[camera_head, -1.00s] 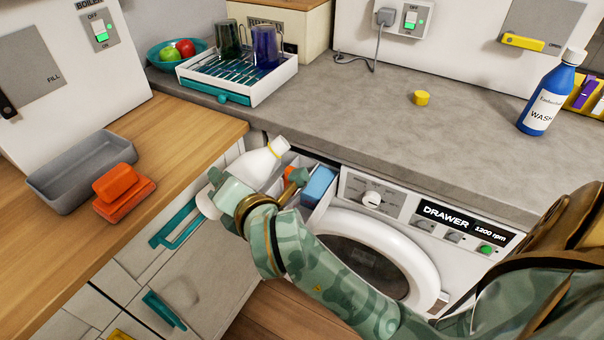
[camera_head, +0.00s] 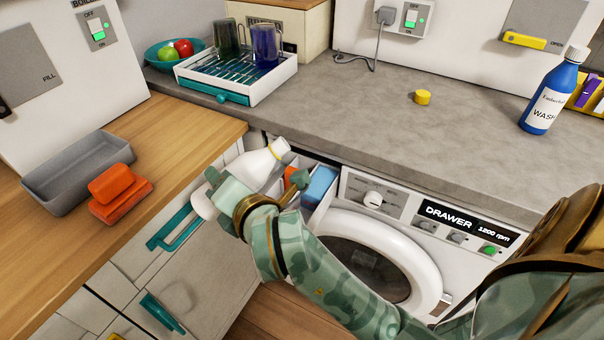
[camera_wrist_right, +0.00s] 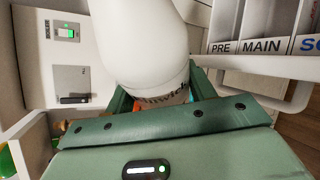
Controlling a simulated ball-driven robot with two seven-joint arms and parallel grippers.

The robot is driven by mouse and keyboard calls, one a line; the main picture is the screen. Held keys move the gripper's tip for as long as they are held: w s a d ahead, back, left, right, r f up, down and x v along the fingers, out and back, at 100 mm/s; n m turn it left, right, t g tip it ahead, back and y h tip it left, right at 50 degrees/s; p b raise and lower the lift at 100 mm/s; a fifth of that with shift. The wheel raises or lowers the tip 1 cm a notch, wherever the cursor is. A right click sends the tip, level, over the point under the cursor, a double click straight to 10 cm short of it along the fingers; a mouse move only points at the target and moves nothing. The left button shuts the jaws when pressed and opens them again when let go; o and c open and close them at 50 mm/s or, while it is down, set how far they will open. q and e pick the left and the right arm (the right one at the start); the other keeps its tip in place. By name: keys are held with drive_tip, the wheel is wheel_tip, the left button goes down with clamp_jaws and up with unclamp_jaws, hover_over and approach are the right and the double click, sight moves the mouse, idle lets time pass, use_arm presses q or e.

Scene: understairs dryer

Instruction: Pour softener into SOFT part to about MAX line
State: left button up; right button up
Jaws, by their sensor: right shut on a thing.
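My right gripper (camera_head: 232,195) is shut on a white bottle (camera_head: 258,167) with a yellow ring at its neck. The bottle is tilted, its neck pointing up and right over the open detergent drawer (camera_head: 314,214). No liquid stream shows. In the right wrist view the white bottle (camera_wrist_right: 150,45) fills the upper middle, and the drawer's PRE and MAIN labels (camera_wrist_right: 240,46) show at its right. A blue label beginning with S (camera_wrist_right: 312,44) is cut off by the frame edge. The MAX line and the liquid level are not visible. My left gripper is not in view.
The washer front (camera_head: 440,215) is right of the drawer. A yellow cap (camera_head: 422,97) and a blue WASH bottle (camera_head: 547,100) stand on the grey counter. A dish rack (camera_head: 238,80) is at the back, and a grey tub (camera_head: 80,170) and orange sponges (camera_head: 118,195) are on the wooden counter.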

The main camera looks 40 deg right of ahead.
use_arm(q)
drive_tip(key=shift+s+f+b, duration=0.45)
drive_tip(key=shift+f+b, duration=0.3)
drive_tip(key=shift+b, duration=0.15)
use_arm(e)
drive_tip(key=shift+w+a+m, duration=0.1)
drive_tip(key=shift+a+m, duration=0.1)
drive_tip(key=shift+m, duration=0.2)
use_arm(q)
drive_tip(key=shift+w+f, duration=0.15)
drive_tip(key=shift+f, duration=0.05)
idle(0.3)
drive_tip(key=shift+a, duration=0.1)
use_arm(e)
drive_tip(key=shift+a+f+b, duration=0.1)
drive_tip(key=shift+b, duration=0.3)
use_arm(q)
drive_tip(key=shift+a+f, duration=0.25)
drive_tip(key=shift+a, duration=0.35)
use_arm(e)
drive_tip(key=shift+f+t+y, duration=0.1)
drive_tip(key=shift+t+y, duration=0.2)
drive_tip(key=shift+y, duration=0.1)
use_arm(q)
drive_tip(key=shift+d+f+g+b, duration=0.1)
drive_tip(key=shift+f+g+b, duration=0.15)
drive_tip(key=shift+b, duration=0.35)
use_arm(e)
drive_tip(key=shift+f+m, duration=0.1)
drive_tip(key=shift+m, duration=0.2)
